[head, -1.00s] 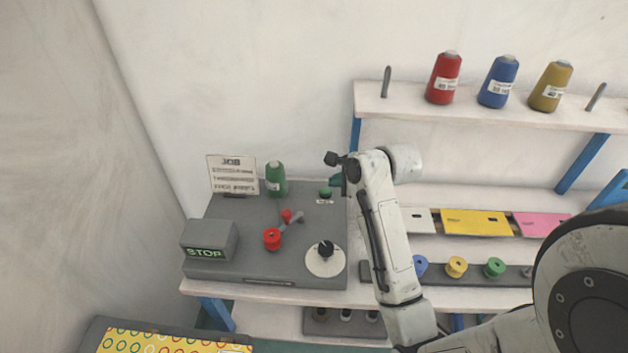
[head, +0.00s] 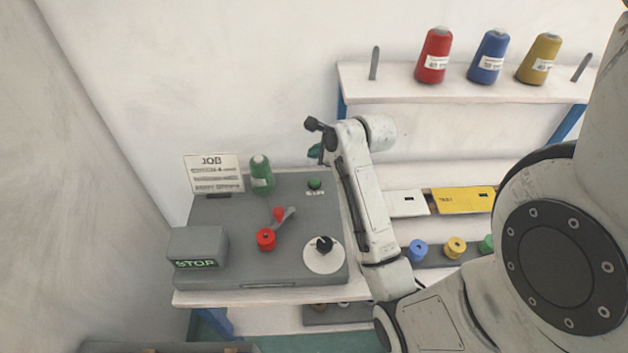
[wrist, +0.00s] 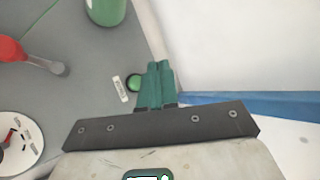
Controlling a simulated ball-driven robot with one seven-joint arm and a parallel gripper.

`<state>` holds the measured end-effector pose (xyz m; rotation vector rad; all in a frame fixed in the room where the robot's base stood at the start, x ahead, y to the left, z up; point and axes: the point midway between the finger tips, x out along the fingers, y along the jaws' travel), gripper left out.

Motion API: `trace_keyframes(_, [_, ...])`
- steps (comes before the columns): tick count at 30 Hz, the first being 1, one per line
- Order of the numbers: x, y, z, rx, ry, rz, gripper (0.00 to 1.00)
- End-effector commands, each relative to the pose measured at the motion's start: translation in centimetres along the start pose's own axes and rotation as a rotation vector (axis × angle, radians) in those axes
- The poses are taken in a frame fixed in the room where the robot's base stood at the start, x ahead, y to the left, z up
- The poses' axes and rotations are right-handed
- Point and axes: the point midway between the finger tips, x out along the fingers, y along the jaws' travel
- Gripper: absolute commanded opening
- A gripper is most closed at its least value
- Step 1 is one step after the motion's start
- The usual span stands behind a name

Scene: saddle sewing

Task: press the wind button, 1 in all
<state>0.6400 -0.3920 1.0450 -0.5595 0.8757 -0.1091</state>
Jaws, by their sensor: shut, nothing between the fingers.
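The wind button (head: 314,184) is a small round green button on the right rear of the grey winder machine, with a white label in front of it. It also shows in the wrist view (wrist: 134,82), just left of my gripper's fingers, with its label beside it. My gripper (wrist: 157,66) has teal fingers that are closed together and empty. In the head view my gripper (head: 315,152) appears just above the button in the picture, partly hidden by my arm. The gripper looks apart from the button; its height above the machine is hard to tell.
A wall stands behind; shelves with thread cones stand to the right.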

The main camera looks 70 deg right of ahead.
Motion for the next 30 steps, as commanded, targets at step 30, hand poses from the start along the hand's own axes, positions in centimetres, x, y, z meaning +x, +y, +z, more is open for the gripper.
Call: trace_keyframes(30, [5.1, 3.7, -3.7, -0.001, 0.000, 0.000, 0.00])
